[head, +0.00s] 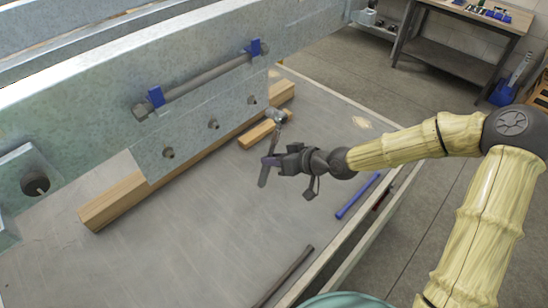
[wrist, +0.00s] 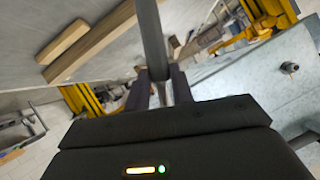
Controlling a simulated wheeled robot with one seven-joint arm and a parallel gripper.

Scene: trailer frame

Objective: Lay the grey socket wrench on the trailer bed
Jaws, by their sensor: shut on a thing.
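The grey socket wrench (head: 265,176) is between the fingers of my gripper (head: 274,161), which is shut on its handle. In the head view its shiny round head (head: 279,116) points up and away, and the dark handle end points down toward the viewer. In the wrist view the wrench shaft (wrist: 152,35) runs up from between my gripper's fingers (wrist: 159,88). The trailer bed (head: 210,235) is the wide grey surface below. The wrench appears held above it; the exact height is hard to tell.
A galvanized beam (head: 80,100) with a bar in blue clamps (head: 155,97) stands at the left. A long timber (head: 120,202) and a short wood block (head: 258,134) lie beside it. A blue tool (head: 357,196) and a dark bar (head: 284,278) lie near the right edge. The middle is clear.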

